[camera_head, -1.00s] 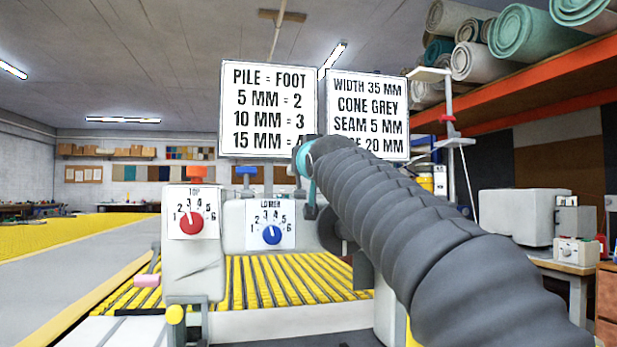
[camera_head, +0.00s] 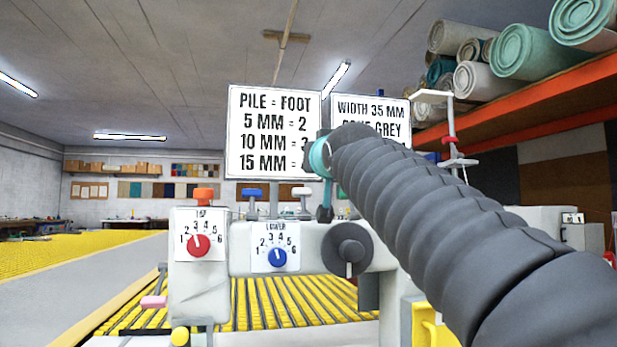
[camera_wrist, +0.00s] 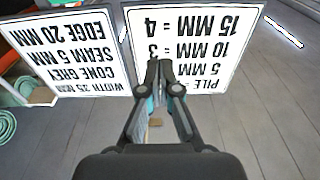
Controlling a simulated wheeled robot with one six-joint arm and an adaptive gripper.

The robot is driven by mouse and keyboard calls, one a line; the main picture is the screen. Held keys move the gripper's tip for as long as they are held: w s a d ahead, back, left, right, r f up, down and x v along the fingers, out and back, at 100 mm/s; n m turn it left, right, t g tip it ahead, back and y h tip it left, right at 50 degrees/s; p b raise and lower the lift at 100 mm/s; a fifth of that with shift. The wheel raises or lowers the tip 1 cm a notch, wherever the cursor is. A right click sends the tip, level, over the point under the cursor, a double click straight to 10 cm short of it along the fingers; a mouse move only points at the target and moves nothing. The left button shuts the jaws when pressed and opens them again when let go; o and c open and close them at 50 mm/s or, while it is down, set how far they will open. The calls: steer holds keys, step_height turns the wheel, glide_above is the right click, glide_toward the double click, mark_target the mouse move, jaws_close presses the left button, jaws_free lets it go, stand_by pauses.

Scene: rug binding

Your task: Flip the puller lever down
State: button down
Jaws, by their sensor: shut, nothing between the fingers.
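The sewing machine (camera_head: 201,279) stands in front of me with a red TOP dial (camera_head: 199,245) and a blue LOWER dial (camera_head: 277,257). A black handwheel (camera_head: 347,249) sits to their right. I cannot tell which part is the puller lever.
Two signs, one about pile and foot (camera_head: 272,130) and one about width (camera_head: 372,113), stand behind my gripper. Orange (camera_head: 203,195), blue (camera_head: 252,193) and white (camera_head: 303,192) knobs rise from the machine's top. A yellow ribbed bed (camera_head: 300,304) lies below.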

steer(key=s+r, duration=0.3)
steer(key=s, duration=0.2)
steer(key=shift+s+d+r, duration=0.15)
steer(key=shift+s+d, duration=0.2)
steer(key=shift+d, duration=0.1)
